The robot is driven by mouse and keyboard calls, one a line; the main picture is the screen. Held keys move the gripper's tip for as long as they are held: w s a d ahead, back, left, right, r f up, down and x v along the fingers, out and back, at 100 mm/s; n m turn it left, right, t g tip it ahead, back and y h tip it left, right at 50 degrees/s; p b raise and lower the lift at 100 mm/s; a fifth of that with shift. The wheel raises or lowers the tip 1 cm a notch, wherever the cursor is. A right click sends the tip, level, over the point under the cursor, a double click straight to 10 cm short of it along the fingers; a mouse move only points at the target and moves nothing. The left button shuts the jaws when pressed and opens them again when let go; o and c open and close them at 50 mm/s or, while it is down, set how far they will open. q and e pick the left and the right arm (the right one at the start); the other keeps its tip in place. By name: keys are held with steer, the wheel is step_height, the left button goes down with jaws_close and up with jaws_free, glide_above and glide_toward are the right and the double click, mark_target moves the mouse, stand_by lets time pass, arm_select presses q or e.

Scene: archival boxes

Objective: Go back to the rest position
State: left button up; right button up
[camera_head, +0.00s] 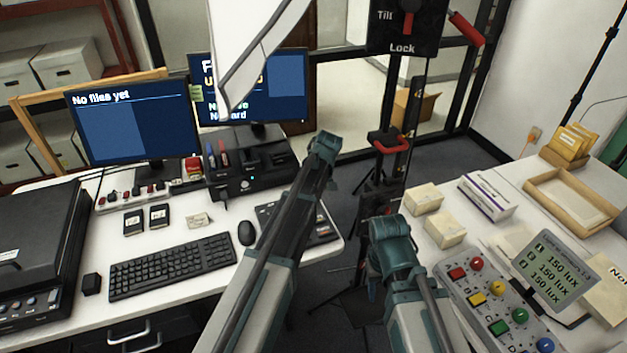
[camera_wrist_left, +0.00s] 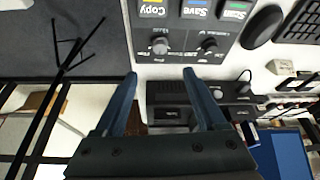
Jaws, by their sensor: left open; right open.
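My left gripper (camera_wrist_left: 160,75) shows in the left wrist view with its two dark blue fingers apart and nothing between them. In that view a grey key panel (camera_wrist_left: 195,28) labelled Copy, Save and Scan lies beyond the fingertips. In the head view my left arm rises from the bottom over the left desk's right edge, and its fingers cannot be made out there. My right arm stands to its right, above the floor gap between desk and table. The teal end around my right gripper (camera_head: 388,240) shows, apart from the table things; its fingers are not clear.
The left desk holds a keyboard (camera_head: 172,266), a mouse (camera_head: 246,233), two monitors and a black drive unit (camera_head: 252,172). A stand with a red lever (camera_head: 389,143) rises behind my arms. The right table holds white boxes (camera_head: 445,231), a button panel (camera_head: 490,300) and a wooden tray (camera_head: 541,184).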

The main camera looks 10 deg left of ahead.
arm_select(q)
steer(key=s+d+m+g, duration=0.1)
steer(key=s+d+m, duration=0.3)
steer(key=s, duration=0.6)
steer(key=s+d+f+m+g+h, duration=0.1)
steer(key=s+d+m, duration=0.3)
steer(key=s, duration=0.7)
steer(key=s+d+m+g, duration=0.1)
steer(key=s+d+m, duration=0.3)
steer(key=s, duration=0.7)
steer(key=shift+d+f+h, duration=0.25)
steer(key=shift+d+h, duration=0.15)
